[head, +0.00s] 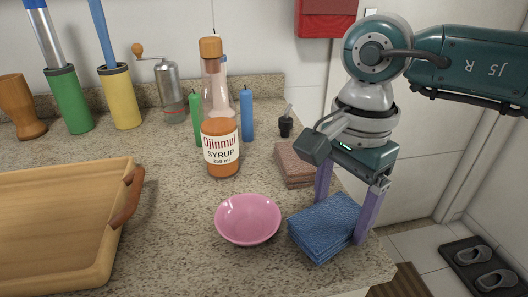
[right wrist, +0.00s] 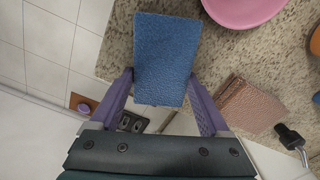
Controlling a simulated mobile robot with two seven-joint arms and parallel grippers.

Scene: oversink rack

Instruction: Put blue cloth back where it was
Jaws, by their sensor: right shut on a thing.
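The blue cloth (head: 325,226) is a folded, thick, textured square at the right front of the counter, just right of the pink bowl. My right gripper (head: 340,222) comes down on it from above, its purple fingers on opposite sides, shut on the cloth. In the right wrist view the cloth (right wrist: 166,45) sticks out forward between the two fingers (right wrist: 160,77). I cannot tell whether the cloth rests on the counter or hangs just above it. A folded brown cloth (head: 295,164) lies behind it, partly beside my gripper. My left gripper is not in view.
A pink bowl (head: 248,219) stands close left of the blue cloth. A syrup bottle (head: 222,150), candles (head: 246,116) and a small dark-topped bottle (head: 286,124) stand behind. A wooden tray (head: 60,225) fills the left. The counter's right edge is close to the cloth.

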